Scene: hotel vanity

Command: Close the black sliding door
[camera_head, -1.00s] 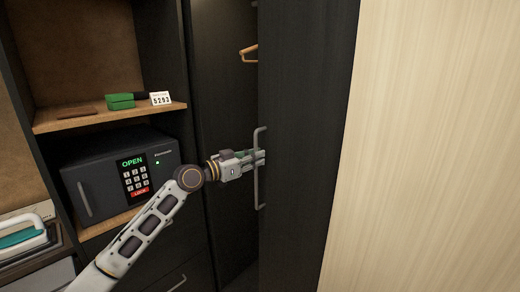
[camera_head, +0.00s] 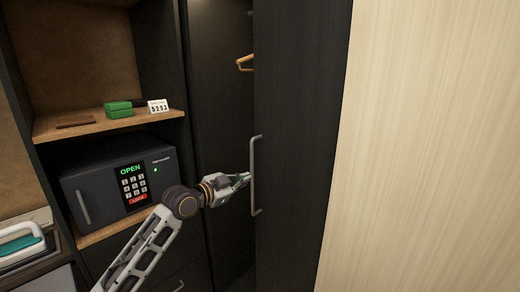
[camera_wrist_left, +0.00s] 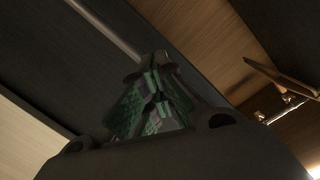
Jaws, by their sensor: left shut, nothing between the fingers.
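The black sliding door (camera_head: 295,120) stands at the right of the wardrobe opening in the head view. The gap to its left shows the dark wardrobe inside. A grey vertical bar handle (camera_head: 252,175) is fixed near the door's left edge. My left gripper (camera_head: 246,178) is shut and empty, its tips at the handle's left side; I cannot tell whether they touch it. In the left wrist view the green-padded fingers (camera_wrist_left: 152,105) are together, with the handle bar (camera_wrist_left: 105,32) beyond them. My right gripper is not in view.
A dark safe (camera_head: 115,185) with an "OPEN" display sits left of my arm. A wooden hanger (camera_head: 245,62) hangs in the wardrobe. A pale wood panel (camera_head: 430,150) fills the right.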

